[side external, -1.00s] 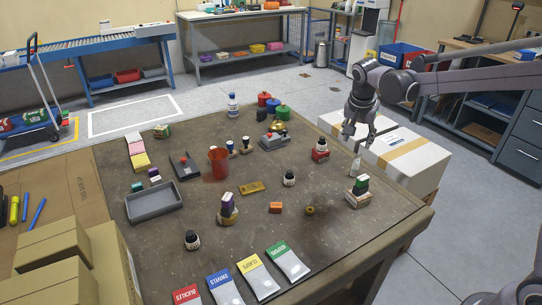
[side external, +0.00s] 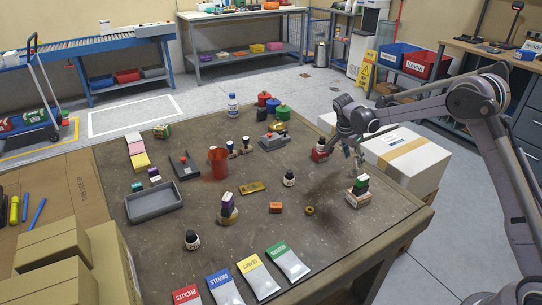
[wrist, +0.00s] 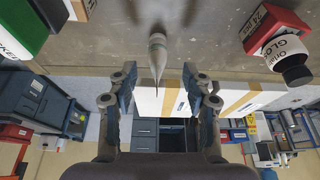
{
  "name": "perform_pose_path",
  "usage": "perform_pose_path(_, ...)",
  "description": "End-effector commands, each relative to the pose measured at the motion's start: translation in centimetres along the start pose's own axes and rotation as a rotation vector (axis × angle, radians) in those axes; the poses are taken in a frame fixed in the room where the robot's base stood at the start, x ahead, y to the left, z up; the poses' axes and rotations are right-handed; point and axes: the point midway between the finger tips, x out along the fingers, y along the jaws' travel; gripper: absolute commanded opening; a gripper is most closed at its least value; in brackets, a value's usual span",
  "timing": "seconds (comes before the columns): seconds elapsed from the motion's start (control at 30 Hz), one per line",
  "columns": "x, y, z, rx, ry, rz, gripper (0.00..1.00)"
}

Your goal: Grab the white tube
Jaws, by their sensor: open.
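The white tube (wrist: 157,50) has a narrow pointed nozzle and is near the table edge in the wrist view. Its tip lies between the lines of my two fingers. My gripper (wrist: 162,90) is open and empty, with one finger on each side of the nozzle. I cannot tell whether the fingers reach around the tube's body. In the side view my gripper (side external: 354,151) is low over the table's right edge, and it largely hides the tube there.
A green-topped stack (side external: 359,190) stands close in front of my gripper. A red box (side external: 319,153) with a black-capped bottle is close to its left. A large white carton (side external: 408,153) lies beyond the table edge. Bare tabletop (side external: 320,235) lies toward the front.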

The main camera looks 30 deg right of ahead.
Motion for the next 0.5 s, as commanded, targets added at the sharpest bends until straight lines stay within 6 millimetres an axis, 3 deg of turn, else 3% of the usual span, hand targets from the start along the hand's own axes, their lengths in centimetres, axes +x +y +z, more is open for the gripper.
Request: perform_pose_path(0.5, 5.3, 0.3, 0.0, 0.000, 0.000, 0.000, 0.50)
